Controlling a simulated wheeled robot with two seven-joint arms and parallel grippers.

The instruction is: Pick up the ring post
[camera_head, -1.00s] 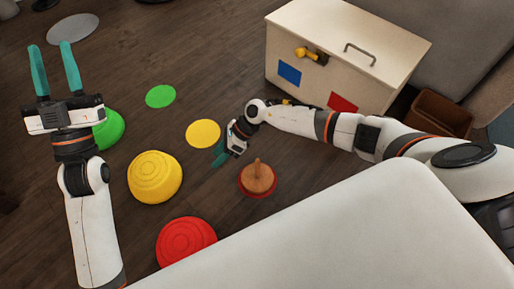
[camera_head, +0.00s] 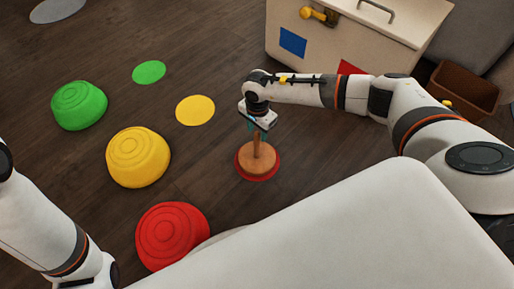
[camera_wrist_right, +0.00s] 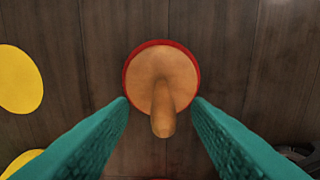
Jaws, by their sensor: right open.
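The ring post (camera_head: 257,160) is a wooden peg on a round wooden base, standing upright on a red disc (camera_head: 259,179) on the floor. In the right wrist view the post (camera_wrist_right: 162,90) points toward the camera, between the two teal fingers. My right gripper (camera_head: 259,128) is above the post, around its upper part as far as the head view shows. Its fingers (camera_wrist_right: 160,103) are open, with gaps on both sides of the peg. My left arm (camera_head: 45,225) shows at the lower left; its gripper is out of the picture.
Green (camera_head: 80,105), yellow (camera_head: 138,157) and red (camera_head: 172,235) domes stand to the left. Flat green (camera_head: 149,72) and yellow (camera_head: 195,110) discs lie on the floor. A white chest (camera_head: 370,40) and brown bin (camera_head: 463,92) stand behind. My white body fills the front.

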